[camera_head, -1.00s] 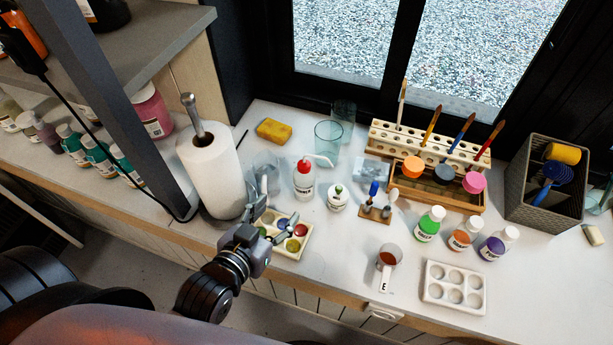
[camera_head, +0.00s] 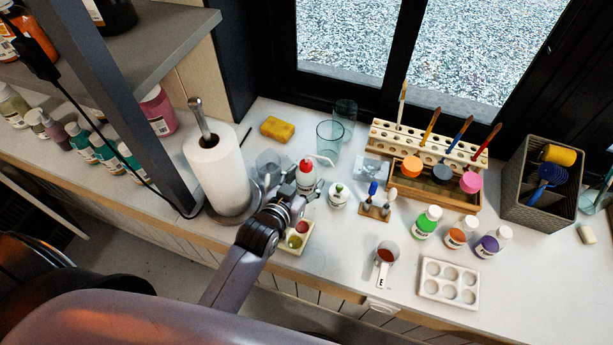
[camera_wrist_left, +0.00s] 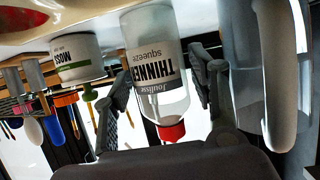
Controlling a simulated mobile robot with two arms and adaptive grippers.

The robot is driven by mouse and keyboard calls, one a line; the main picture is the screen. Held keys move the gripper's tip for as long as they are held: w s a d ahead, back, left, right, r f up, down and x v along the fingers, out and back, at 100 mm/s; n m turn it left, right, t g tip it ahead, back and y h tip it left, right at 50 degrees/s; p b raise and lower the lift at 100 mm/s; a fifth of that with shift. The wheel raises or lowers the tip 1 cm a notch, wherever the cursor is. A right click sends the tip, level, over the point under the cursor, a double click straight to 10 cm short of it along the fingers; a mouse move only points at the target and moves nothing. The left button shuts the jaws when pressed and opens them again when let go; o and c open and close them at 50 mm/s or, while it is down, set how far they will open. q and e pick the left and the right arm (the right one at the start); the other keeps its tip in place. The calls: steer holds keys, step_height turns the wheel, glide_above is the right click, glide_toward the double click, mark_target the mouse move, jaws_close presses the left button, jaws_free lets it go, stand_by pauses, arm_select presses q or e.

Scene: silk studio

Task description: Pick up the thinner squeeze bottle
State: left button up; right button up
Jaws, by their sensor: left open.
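The thinner squeeze bottle (camera_head: 306,170) has a red cap and a pale bent spout in the head view. In the left wrist view, which appears upside down, the bottle (camera_wrist_left: 160,65) shows its "THINNER squeeze" label. My left gripper (camera_head: 302,187) is at the bottle, with its open fingers on either side of it. In the left wrist view the gripper (camera_wrist_left: 163,84) shows small gaps between fingers and bottle. The gripper hides the bottle's lower part in the head view. My right gripper is out of view.
A small white jar (camera_head: 338,196) stands right of the bottle. A clear glass (camera_head: 268,165) and paper towel roll (camera_head: 216,170) stand to the left. A paint palette (camera_head: 296,240) lies partly under my left gripper. A brush rack (camera_head: 430,145) stands at the back right.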

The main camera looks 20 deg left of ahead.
arm_select(q)
steer(key=shift+c, duration=0.3)
steer(key=c, duration=0.4)
steer(key=shift+r, duration=0.1)
